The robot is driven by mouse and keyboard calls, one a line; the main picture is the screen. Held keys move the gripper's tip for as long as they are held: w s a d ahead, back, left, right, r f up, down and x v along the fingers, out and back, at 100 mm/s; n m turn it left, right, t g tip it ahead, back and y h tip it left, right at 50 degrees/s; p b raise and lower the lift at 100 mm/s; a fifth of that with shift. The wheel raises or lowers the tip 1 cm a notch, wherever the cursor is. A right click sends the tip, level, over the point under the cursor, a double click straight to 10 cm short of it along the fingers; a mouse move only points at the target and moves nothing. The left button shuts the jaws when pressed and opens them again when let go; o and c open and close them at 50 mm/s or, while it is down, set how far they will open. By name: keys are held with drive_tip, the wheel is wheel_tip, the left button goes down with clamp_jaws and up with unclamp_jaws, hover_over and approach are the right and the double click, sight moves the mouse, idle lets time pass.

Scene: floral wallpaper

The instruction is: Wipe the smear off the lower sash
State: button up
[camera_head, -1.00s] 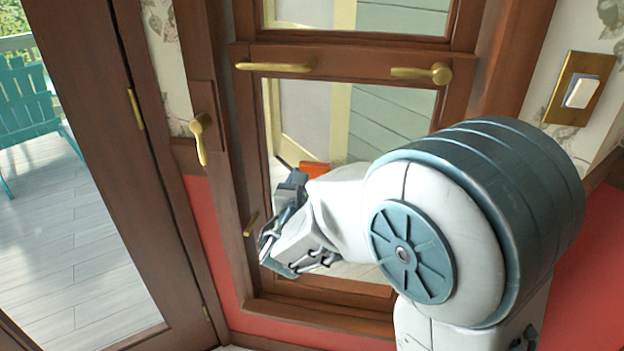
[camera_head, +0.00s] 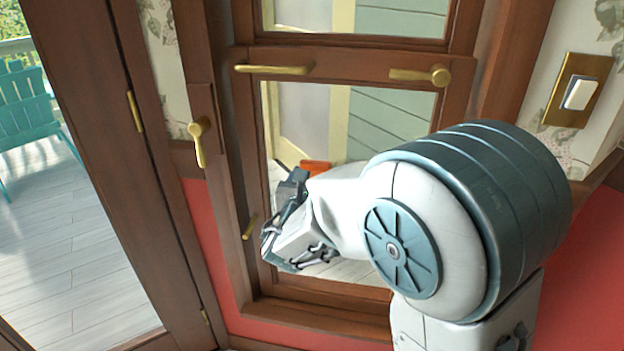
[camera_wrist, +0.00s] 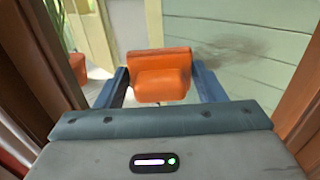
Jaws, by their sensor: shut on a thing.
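The lower sash (camera_head: 370,65) is a brown wooden frame with clear glass. My gripper (camera_wrist: 163,88) is shut on an orange block (camera_wrist: 160,84), held between its two blue fingers and facing the glass in the wrist view. The block (camera_head: 316,167) shows partly behind my gripper (camera_head: 292,187) in the head view. Whether it touches the glass I cannot tell. A faint brownish smear (camera_wrist: 236,47) shows on the pane to the upper right of the block in the wrist view. In the head view my arm hides the lower right of the pane.
Brass handles (camera_head: 272,69) sit on the sash's top rail, and a brass lever (camera_head: 199,140) is on the frame to the left. A light switch (camera_head: 578,93) is on the right wall. A glazed door (camera_head: 140,170) stands at left. A small orange thing (camera_wrist: 78,68) shows at left in the wrist view.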

drive_tip(key=shift+w+d, duration=0.1)
drive_tip(key=shift+w, duration=0.1)
drive_tip(key=shift+d, duration=0.1)
drive_tip(key=s+d+b, duration=0.2)
drive_tip(key=d+b, duration=0.5)
drive_tip(key=d, duration=0.6)
drive_tip(key=shift+s, duration=0.3)
idle(0.7)
